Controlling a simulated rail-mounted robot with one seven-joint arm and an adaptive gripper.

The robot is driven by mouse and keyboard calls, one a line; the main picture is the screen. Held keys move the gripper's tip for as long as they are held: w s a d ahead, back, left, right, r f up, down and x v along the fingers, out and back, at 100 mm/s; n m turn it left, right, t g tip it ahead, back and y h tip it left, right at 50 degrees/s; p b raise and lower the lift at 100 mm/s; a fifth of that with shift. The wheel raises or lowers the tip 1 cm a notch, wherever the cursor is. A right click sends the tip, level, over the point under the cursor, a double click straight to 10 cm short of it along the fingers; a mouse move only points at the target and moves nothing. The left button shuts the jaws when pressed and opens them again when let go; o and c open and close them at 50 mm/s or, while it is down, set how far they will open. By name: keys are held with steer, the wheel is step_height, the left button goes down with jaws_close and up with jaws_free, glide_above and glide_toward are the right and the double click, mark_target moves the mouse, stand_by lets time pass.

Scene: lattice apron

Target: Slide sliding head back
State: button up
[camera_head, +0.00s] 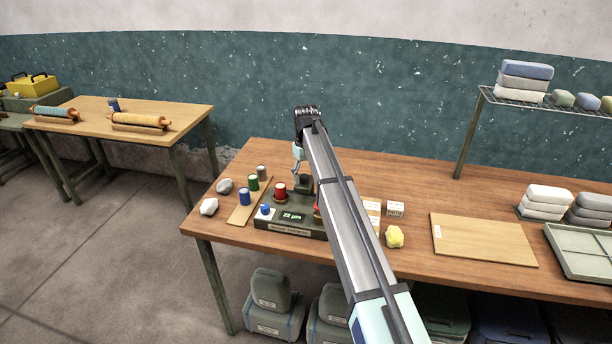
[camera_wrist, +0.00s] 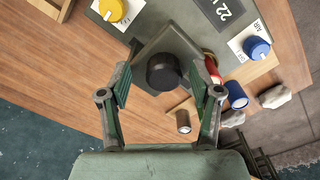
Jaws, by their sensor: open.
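The device (camera_head: 290,228) stands on the wooden table, with a display reading 22 µm on its front. In the wrist view a grey block (camera_wrist: 178,40) on the device carries a round black knob (camera_wrist: 163,72); I take this block to be the sliding head. My gripper (camera_wrist: 160,70) is open, one finger on each side of the knob in the picture. I cannot tell whether either finger touches it. In the head view my gripper (camera_head: 301,168) is above the back of the device, and my arm hides the device's right part.
A red spool (camera_head: 281,190) is left of my gripper. A blue knob (camera_wrist: 257,48) and a yellow knob (camera_wrist: 112,10) are on the device. Several small cylinders stand on a wooden strip (camera_head: 238,214), with grey stones (camera_head: 208,206) beside it. A yellow lump (camera_head: 394,237) and a board (camera_head: 483,241) lie right.

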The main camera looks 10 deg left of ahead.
step_height(320, 180, up, 12)
stand_by(0.5)
steer(key=shift+f, duration=0.1)
